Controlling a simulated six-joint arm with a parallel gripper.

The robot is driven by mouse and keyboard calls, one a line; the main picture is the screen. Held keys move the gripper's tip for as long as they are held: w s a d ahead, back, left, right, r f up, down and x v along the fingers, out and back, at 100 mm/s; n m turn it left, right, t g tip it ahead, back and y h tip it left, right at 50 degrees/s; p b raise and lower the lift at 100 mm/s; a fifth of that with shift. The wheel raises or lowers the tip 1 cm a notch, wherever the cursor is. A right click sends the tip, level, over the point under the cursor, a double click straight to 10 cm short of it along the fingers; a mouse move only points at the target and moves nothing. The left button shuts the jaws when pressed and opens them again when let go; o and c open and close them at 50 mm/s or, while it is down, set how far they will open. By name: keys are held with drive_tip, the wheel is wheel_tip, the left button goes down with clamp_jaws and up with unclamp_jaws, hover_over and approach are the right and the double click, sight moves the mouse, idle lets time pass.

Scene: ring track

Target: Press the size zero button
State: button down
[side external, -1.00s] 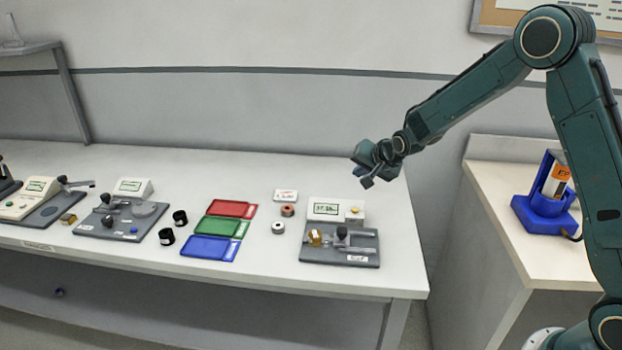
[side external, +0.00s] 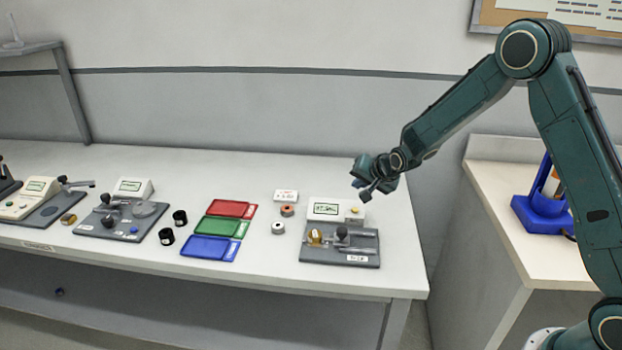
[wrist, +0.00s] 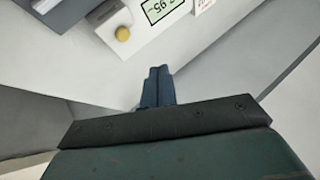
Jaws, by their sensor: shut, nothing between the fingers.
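The size gauge (side external: 339,247) stands at the right end of the bench, a grey base with a white display box (side external: 325,209) at its back. A small yellow button (side external: 355,209) sits at the right end of that box. In the wrist view the yellow button (wrist: 123,34) shows at upper left, beside the display (wrist: 160,8). My gripper (side external: 366,196) is shut and empty, just above and slightly right of the button in the side view. In the wrist view the closed fingertips (wrist: 158,72) are apart from the button. A brass-coloured ring (side external: 315,237) sits on the gauge base.
Red (side external: 231,208), green (side external: 222,227) and blue (side external: 210,248) trays lie left of the gauge. Loose rings (side external: 278,227) and a small white label block (side external: 286,195) lie between. Other instruments (side external: 123,208) stand further left. The bench's right edge is close to the gauge.

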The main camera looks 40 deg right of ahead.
drive_tip(key=shift+f, duration=2.55)
drive_tip(key=shift+f, duration=0.95)
idle(1.2)
drive_tip(key=shift+r, duration=0.1)
idle(0.4)
drive_tip(key=shift+r, duration=0.85)
drive_tip(key=shift+r, duration=0.1)
drive_tip(key=shift+r, duration=2.4)
drive_tip(key=shift+r, duration=0.1)
